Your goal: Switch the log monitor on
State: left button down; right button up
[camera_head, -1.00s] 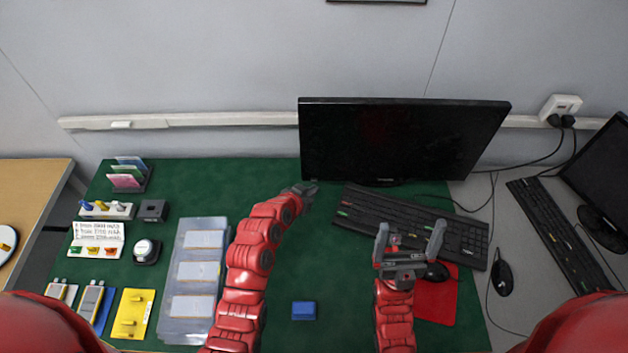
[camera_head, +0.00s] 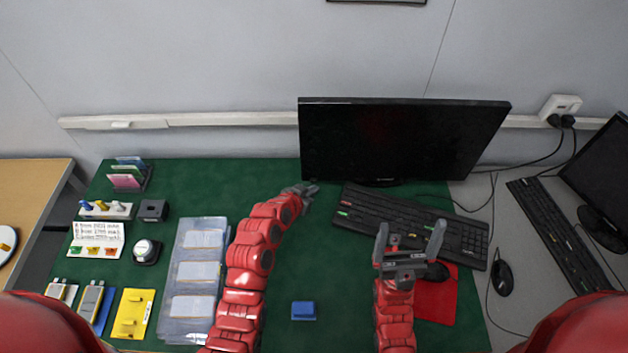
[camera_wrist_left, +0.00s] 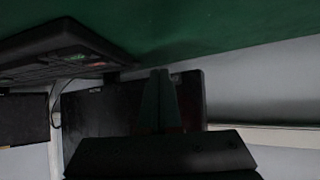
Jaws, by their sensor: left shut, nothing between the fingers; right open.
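The log monitor (camera_head: 400,140) stands at the back of the green mat with a dark screen. It also shows in the left wrist view (camera_wrist_left: 105,115), upside down, behind my fingers. My left gripper (camera_head: 311,188) is shut and empty, just in front of the monitor's lower left corner; in the left wrist view its fingers (camera_wrist_left: 160,100) overlap the screen. I cannot tell whether the fingertips touch the monitor. No power button can be made out. My right gripper (camera_head: 410,240) is open and empty over the mouse area, in front of the keyboard.
A black keyboard (camera_head: 390,215) lies before the monitor, with a mouse (camera_head: 437,271) on a red pad (camera_head: 437,300). A blue block (camera_head: 303,310) lies near the front. Clear trays (camera_head: 180,275) and small holders are left of my left arm. A second monitor (camera_head: 600,165) stands at right.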

dwell(0.3)
pick_arm(q)
jog(key=shift+w+f+b, duration=0.1)
jog(key=shift+w+b, duration=0.15)
jog(key=shift+b, duration=0.15)
jog(key=shift+w, duration=0.2)
jog(key=shift+w+b, duration=0.35)
jog(key=shift+b, duration=0.15)
jog(key=shift+s, duration=0.15)
dwell(0.5)
jog(key=shift+s, duration=0.65)
jog(key=shift+s, duration=0.1)
